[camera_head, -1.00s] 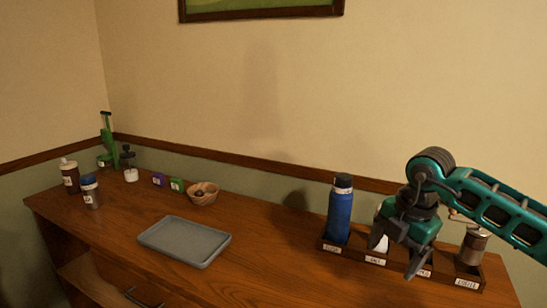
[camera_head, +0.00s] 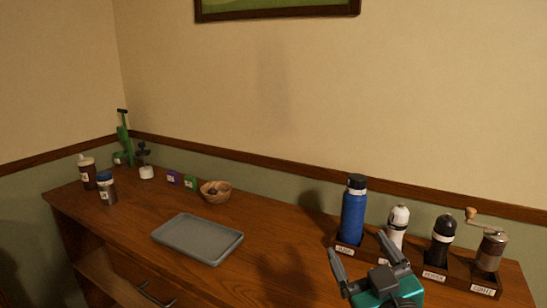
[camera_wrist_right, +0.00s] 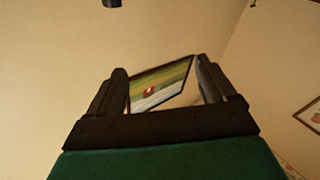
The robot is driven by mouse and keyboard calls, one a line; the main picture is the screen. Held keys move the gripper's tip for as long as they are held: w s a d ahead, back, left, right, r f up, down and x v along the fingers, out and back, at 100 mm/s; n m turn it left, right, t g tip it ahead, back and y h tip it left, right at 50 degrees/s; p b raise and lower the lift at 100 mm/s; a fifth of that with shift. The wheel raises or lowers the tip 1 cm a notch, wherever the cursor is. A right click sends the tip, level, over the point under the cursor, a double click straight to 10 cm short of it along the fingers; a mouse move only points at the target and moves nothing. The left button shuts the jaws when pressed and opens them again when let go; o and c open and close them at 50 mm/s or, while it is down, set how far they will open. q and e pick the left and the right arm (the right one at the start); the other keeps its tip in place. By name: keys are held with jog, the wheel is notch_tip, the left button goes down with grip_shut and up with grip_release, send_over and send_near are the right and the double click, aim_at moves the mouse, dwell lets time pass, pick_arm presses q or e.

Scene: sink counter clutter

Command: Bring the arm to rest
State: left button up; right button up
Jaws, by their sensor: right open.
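My right gripper (camera_head: 360,260) is open and empty, low at the bottom right of the head view, in front of the labelled wooden rack (camera_head: 430,275). Its two dark fingers point up and stand apart. In the right wrist view its fingers (camera_wrist_right: 162,95) are spread with nothing between them, and the wall and a picture show beyond. The gripper hides part of the rack's front in the head view. My left gripper is not in view.
The rack holds a blue bottle (camera_head: 354,212), a white shaker (camera_head: 397,228), a dark shaker (camera_head: 441,240) and a grinder (camera_head: 490,250). A grey tray (camera_head: 198,237), a wooden bowl (camera_head: 215,193) and several jars stand left. Counter between tray and rack is clear.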

jog(key=s+d+f+m+g+h, duration=0.2)
jog(key=s+d+f+g, duration=0.15)
jog(key=f, duration=0.35)
jog(key=s+d+f+m+g+h, duration=0.2)
jog(key=s+f+g, duration=0.2)
jog(key=s+f, duration=0.15)
jog(key=s+f+g+y, duration=0.1)
jog(key=s+f+g, duration=0.3)
jog(key=s, duration=0.4)
jog(key=s+f+g, duration=0.4)
jog(key=s+f, duration=0.1)
jog(key=s, duration=0.2)
jog(key=w+a+f+n+t+y, duration=0.1)
jog(key=w+a+f+t+y, duration=0.1)
jog(key=w+f+t, duration=0.5)
jog(key=shift+a+f, duration=0.15)
jog(key=shift+f, duration=0.85)
